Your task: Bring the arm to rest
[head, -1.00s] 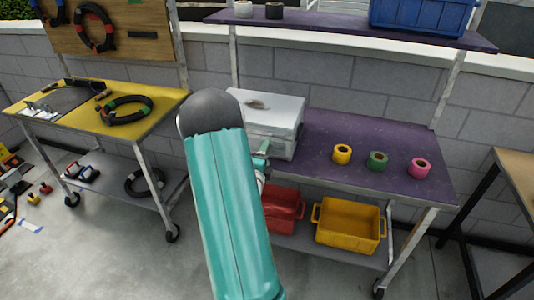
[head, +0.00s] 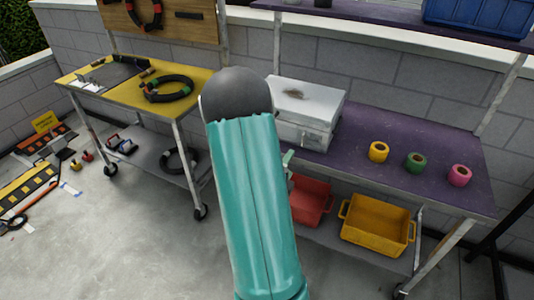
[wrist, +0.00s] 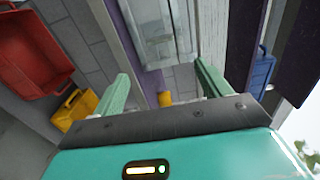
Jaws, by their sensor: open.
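My teal arm fills the middle of the head view, and only a small green bit of my gripper (head: 287,158) shows at its right side. In the wrist view my gripper (wrist: 163,84) has its two green fingers wide apart with nothing held between them. A metal case (head: 303,108) stands on the purple shelf (head: 400,140), partly behind my arm. The case also shows beyond the fingers in the wrist view (wrist: 160,28). I cannot tell the exact gap between fingers and shelf.
Yellow (head: 378,151), green (head: 415,162) and pink (head: 459,175) tape rolls stand on the shelf. Red (head: 311,202) and yellow (head: 376,226) bins sit below. A blue crate (head: 480,18) is above. A yellow-topped cart (head: 125,95) stands left.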

